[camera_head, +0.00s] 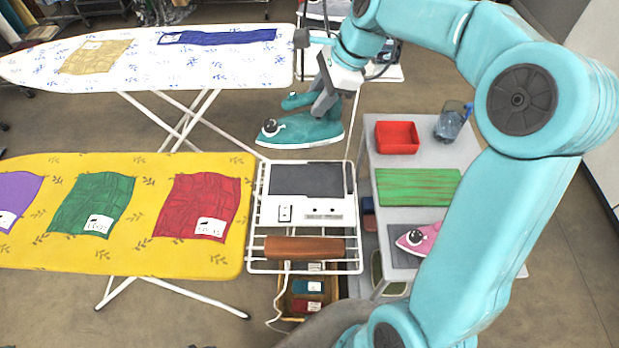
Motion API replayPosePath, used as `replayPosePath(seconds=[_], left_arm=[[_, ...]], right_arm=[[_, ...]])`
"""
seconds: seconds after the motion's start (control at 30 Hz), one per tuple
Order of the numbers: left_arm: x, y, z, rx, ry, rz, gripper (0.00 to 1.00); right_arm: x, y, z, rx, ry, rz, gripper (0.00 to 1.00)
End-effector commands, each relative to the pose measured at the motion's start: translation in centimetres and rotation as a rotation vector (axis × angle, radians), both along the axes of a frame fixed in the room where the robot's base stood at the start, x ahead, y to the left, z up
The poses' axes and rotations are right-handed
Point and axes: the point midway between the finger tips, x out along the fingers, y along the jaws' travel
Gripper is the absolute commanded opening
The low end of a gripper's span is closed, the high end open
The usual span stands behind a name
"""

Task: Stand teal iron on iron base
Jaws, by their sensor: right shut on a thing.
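The teal iron (302,131) is held in the air by my right gripper (318,104), which is shut on it. The iron is roughly level, with its tip to the left. It is above and just beyond the far end of the iron base (322,208). The iron base is white with a dark grey plate and sits on a white wire rack (258,225) at the end of the yellow ironing board. The base's plate is bare. My left gripper is not in view.
A yellow ironing board (150,255) holds purple, green and red cloths. A white patterned board (140,72) stands behind. A grey table (430,172) at right carries a red tray (397,137), a green board (418,187), a jug and a pink iron (415,239). A brown bar (305,248) lies on the rack.

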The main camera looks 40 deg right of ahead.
Motion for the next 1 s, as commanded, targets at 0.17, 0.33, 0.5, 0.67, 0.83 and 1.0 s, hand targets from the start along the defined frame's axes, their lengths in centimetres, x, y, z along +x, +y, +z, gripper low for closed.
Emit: replayPosePath(seconds=[0.17, 0.33, 0.5, 0.67, 0.83, 1.0], left_arm=[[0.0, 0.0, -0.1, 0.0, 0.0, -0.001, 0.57], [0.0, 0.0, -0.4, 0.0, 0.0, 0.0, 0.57], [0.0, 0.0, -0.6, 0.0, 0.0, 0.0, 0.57], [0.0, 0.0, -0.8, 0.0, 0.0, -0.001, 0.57], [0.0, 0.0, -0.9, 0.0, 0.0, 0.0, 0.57], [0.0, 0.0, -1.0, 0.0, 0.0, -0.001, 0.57]], right_arm=[[-0.6, -1.8, 1.2, 0.001, 0.0, -0.209, 0.0], [-0.7, -2.2, -0.9, 0.003, 0.007, -0.256, 0.0], [-0.7, -2.3, -5.7, 0.003, 0.01, -0.253, 0.0], [-0.7, -2.5, -10.1, 0.004, 0.01, -0.252, 0.0], [-0.7, -2.6, -13.3, 0.002, 0.007, -0.252, 0.0], [-0.7, -2.5, -14.7, 0.002, 0.005, -0.251, 0.0]])
